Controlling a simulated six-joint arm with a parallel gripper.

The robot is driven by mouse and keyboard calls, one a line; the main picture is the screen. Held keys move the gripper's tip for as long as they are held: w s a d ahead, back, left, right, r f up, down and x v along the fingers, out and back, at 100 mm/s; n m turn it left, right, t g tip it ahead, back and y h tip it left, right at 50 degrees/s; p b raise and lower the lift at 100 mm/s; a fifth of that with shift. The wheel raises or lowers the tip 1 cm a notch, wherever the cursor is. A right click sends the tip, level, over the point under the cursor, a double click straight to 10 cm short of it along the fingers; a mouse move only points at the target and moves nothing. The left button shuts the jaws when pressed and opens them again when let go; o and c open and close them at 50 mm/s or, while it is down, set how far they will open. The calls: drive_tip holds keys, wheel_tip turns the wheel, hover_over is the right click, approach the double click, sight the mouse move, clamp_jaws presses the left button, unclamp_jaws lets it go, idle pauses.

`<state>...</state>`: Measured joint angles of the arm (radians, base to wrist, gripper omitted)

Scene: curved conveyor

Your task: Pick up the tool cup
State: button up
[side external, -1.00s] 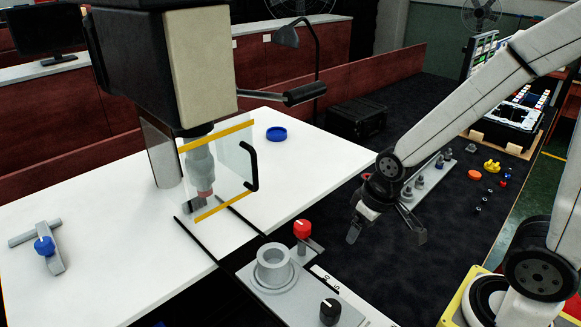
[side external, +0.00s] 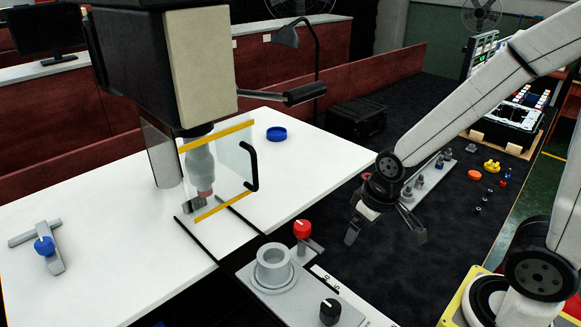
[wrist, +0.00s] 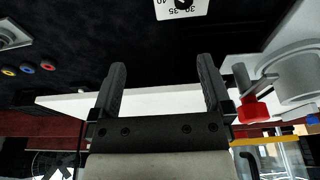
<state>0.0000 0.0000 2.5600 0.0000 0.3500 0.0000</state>
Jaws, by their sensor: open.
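A grey round cup (side external: 273,267) with a raised rim and a wide hollow mouth sits on a light grey plate in the lower middle of the side external view; I take it for the tool cup. It also shows, cut off by the frame, at the right of the wrist view (wrist: 296,78). My gripper (side external: 386,234) is above the dark surface, to the right of the cup and apart from it. In the wrist view, my gripper's fingers (wrist: 161,66) are wide apart with nothing between them.
A red knob (side external: 302,229) stands close behind the cup and a black knob (side external: 330,311) in front of it. A machine with a clear guard (side external: 237,160) stands over the white table (side external: 110,225). Small coloured parts lie at the right. The dark surface below my gripper looks clear.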

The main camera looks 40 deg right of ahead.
wheel_tip(320, 180, up, 6)
drive_tip(key=n+t+h, duration=0.3)
drive_tip(key=n+t, duration=0.8)
drive_tip(key=n, duration=2.3)
hover_over(282, 267)
drive_tip(key=s, duration=0.4)
drive_tip(key=shift+w+a+f, duration=0.15)
drive_tip(key=shift+a+f, duration=0.05)
drive_tip(key=shift+f, duration=0.85)
drive_tip(key=shift+w+a+f, duration=0.15)
drive_tip(key=shift+f, duration=0.9)
